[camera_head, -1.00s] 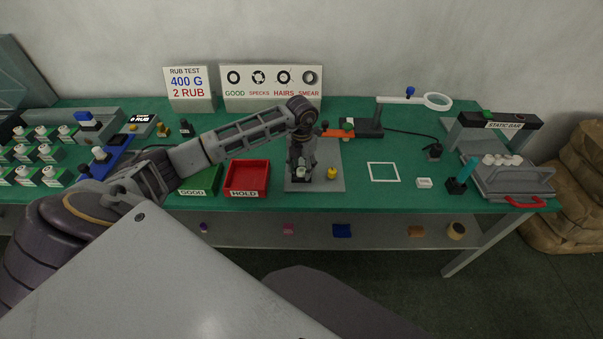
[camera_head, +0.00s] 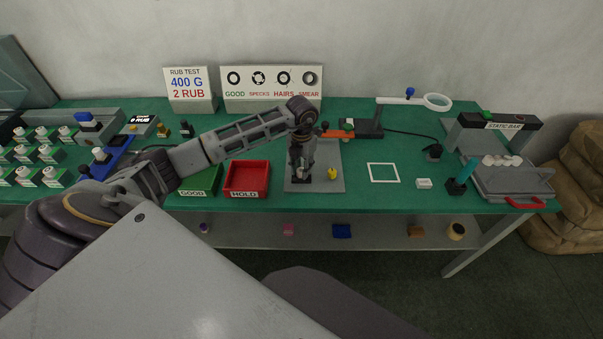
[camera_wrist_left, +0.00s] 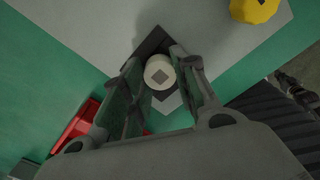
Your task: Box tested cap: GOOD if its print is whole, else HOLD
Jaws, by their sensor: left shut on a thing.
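My left gripper (camera_head: 302,172) points down over the grey plate in the middle of the green table. In the left wrist view its fingers (camera_wrist_left: 162,82) are shut on a cream cap (camera_wrist_left: 160,70) with a grey diamond mark on top. The cap is above a dark block on the plate; whether they touch cannot be told. At this size I cannot judge the print. The green GOOD box (camera_head: 202,181) and the red HOLD box (camera_head: 246,180) stand left of the plate. No cap shows in HOLD; my arm partly covers GOOD. My right gripper is not in view.
A yellow knob-like piece (camera_head: 332,173) sits on the plate just right of the gripper. A print sample board (camera_head: 270,88) and rub-test sign (camera_head: 190,88) stand behind. Several capped holders (camera_head: 45,153) fill the left side.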

